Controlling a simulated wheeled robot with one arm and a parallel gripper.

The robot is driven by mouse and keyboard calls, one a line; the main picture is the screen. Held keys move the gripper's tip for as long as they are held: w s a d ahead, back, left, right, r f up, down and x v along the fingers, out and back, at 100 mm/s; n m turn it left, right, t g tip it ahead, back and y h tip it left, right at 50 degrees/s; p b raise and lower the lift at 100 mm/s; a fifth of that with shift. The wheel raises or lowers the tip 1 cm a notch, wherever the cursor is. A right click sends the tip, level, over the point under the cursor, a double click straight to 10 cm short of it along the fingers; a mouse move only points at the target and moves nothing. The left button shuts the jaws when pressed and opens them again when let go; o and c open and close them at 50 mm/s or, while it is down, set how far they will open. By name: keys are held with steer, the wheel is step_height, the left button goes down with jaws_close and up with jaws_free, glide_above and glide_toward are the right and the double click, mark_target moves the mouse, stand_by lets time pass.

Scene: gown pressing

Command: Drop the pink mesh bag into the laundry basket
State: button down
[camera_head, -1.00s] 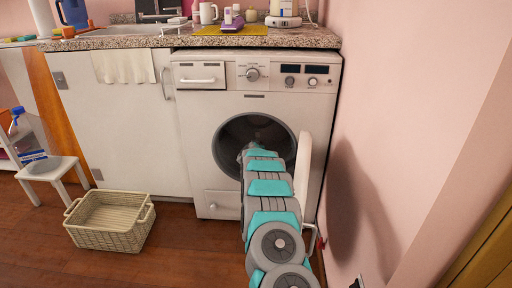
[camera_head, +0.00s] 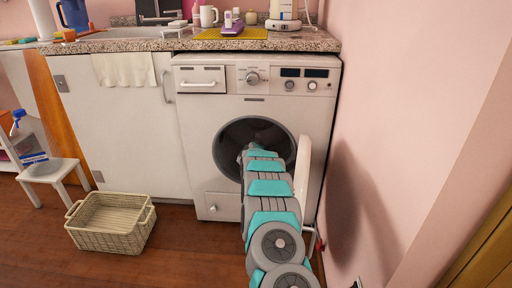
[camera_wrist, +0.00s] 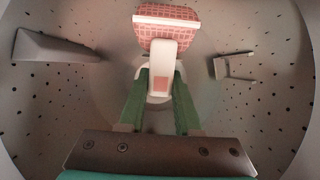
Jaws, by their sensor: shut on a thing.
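The pink mesh bag (camera_wrist: 168,38) shows in the wrist view, with a white strip across it and a white tab hanging toward me. My gripper (camera_wrist: 160,76) has its green fingers closed on the white tab, inside the washing machine drum (camera_wrist: 75,75). In the head view my arm reaches through the round door opening (camera_head: 228,150), and my gripper and the bag are hidden there. The laundry basket (camera_head: 108,240) is a cream woven box with two handles. It stands empty on the floor, left of the machine.
The washer door (camera_head: 302,175) stands open at the right of the opening, close beside my arm. Drum paddles (camera_wrist: 58,47) flank the gripper. A pink wall (camera_head: 400,130) is close on the right. A white stool (camera_head: 52,170) with a bottle stands behind the basket. Floor before the machine is clear.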

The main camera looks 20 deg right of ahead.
steer(key=shift+r+p, duration=1.75)
steer(key=b, duration=0.1)
steer(key=s+b, duration=0.1)
steer(key=b, duration=0.1)
steer(key=shift+s+a+f, duration=0.15)
steer(key=shift+a+f, duration=0.1)
steer(key=shift+f, duration=0.05)
steer(key=s+a+b, duration=0.2)
steer(key=s+a, duration=0.2)
steer(key=s, duration=0.5)
steer(key=s+a+b, duration=0.2)
steer(key=s+a, duration=0.1)
steer(key=s, duration=0.6)
steer(key=s+a+b, duration=0.2)
steer(key=s+a, duration=0.2)
steer(key=s, duration=0.5)
steer(key=shift+s+a+r+b, duration=0.25)
steer(key=shift+s+a+b, duration=0.05)
steer(key=shift+s+b, duration=0.1)
